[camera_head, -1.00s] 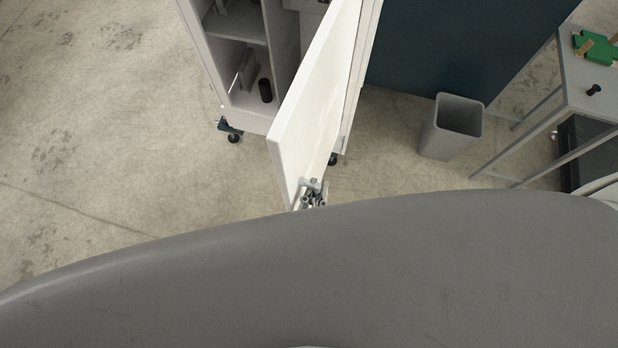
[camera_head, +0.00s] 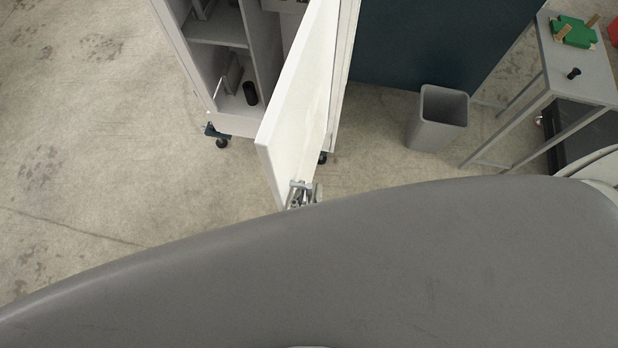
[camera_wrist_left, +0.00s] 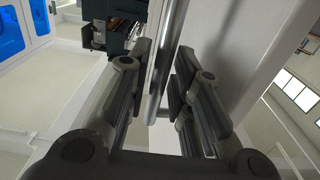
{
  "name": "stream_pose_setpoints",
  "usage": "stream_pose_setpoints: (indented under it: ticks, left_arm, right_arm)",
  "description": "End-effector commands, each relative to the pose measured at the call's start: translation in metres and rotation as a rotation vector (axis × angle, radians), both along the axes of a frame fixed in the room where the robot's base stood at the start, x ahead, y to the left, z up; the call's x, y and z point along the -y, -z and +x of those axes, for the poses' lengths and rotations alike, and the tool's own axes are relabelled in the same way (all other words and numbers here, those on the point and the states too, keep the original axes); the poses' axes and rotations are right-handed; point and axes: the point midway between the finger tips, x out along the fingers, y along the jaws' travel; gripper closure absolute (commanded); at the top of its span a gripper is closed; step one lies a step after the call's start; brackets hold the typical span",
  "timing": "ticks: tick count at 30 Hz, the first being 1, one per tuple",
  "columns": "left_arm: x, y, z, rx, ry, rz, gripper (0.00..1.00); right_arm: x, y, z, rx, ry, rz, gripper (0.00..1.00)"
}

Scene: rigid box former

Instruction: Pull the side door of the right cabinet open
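The right cabinet (camera_head: 228,124) stands at the top of the head view. Its white side door (camera_head: 292,125) is swung well out toward me. My left gripper (camera_head: 301,194) is at the door's near end, partly hidden by my grey body. In the left wrist view, its dark fingers (camera_wrist_left: 162,75) lie on both sides of a vertical bar handle (camera_wrist_left: 166,55) and appear shut on it. The white door panel (camera_wrist_left: 240,50) is beside the fingers. My right gripper is not in view.
A grey waste bin (camera_head: 437,120) stands on the floor right of the cabinet. A grey table (camera_head: 590,90) with a green part (camera_head: 574,33) is at the far right. The floor left of the cabinet is clear. A black cylinder (camera_head: 250,93) stands inside the cabinet.

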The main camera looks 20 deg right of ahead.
Motion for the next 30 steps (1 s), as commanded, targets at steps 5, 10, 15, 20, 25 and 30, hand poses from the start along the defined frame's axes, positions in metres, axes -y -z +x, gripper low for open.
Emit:
stream_pose_setpoints:
  ticks: [5,10,15,20,25,30]
  left_arm:
    - [-0.014,0.001,-0.028,-0.003,0.002,0.003,0.79]
    - [-0.025,0.001,-0.050,-0.002,0.002,0.002,0.79]
    - [-0.030,0.000,-0.060,0.000,0.001,0.001,0.79]
    - [-0.030,0.000,-0.060,0.000,0.000,0.001,0.79]
    - [-0.030,0.000,-0.060,0.000,0.000,0.001,0.79]
    - [-0.030,0.000,-0.060,0.000,0.000,0.001,0.79]
  right_arm:
    - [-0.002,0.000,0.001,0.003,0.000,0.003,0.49]
    - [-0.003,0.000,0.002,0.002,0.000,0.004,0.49]
    - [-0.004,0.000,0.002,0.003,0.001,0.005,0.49]
    - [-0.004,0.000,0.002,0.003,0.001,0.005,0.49]
    - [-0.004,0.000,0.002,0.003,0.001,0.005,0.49]
    - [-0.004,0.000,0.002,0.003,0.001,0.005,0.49]
